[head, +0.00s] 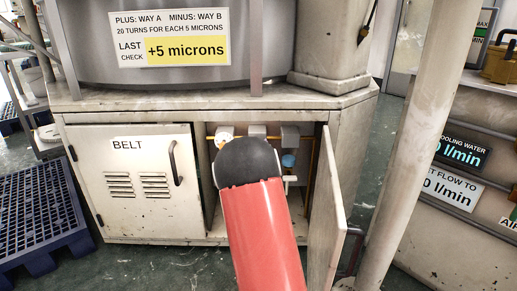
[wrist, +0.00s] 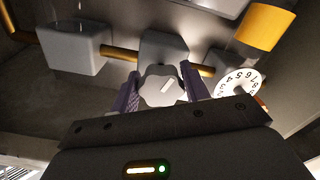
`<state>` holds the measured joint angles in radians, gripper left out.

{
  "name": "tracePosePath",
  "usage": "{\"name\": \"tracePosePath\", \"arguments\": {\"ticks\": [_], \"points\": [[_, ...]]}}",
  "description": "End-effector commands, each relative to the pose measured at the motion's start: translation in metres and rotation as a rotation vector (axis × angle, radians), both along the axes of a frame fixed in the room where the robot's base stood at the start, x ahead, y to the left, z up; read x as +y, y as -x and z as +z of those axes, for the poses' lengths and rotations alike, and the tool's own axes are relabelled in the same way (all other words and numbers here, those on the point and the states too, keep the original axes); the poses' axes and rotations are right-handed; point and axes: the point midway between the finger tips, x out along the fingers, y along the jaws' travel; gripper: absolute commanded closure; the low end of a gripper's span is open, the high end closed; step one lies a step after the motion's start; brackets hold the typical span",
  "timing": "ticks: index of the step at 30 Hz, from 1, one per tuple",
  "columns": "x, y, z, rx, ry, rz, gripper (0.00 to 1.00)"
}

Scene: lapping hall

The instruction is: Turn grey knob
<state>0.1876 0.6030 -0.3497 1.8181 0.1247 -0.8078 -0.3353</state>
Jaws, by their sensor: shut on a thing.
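The grey knob (wrist: 161,90) has a lobed rim and a white mark on its face, tilted toward the upper right. In the wrist view my gripper (wrist: 160,80) has one purple finger on each side of the knob and is shut on it. A white numbered dial (wrist: 238,84) sits just right of the knob. In the head view my red arm and its dark joint cover the gripper and the grey knob. A sign (head: 173,37) reads "PLUS: WAY A MINUS: WAY B", "20 TURNS FOR EACH 5 MICRONS" and "LAST CHECK +5 microns".
The cabinet's right door (head: 328,215) stands open beside my arm; the left BELT door (head: 133,178) is shut. Inside are grey blocks (wrist: 80,48), a brass rod (wrist: 119,53), a yellow cylinder (wrist: 266,27) and a blue round part (head: 288,160). A pale post (head: 405,140) stands at right.

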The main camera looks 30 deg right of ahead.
Motion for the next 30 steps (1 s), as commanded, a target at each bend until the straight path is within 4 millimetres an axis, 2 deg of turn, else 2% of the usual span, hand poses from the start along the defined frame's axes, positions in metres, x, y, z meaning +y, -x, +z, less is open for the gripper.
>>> {"name": "tracePosePath", "arguments": {"ticks": [12,30], "points": [[0.0006,0.0001,-0.0031,-0.116,-0.189,-0.002,0.77],[0.0009,0.0,-0.0033,-0.139,-0.225,-0.002,0.77]]}}
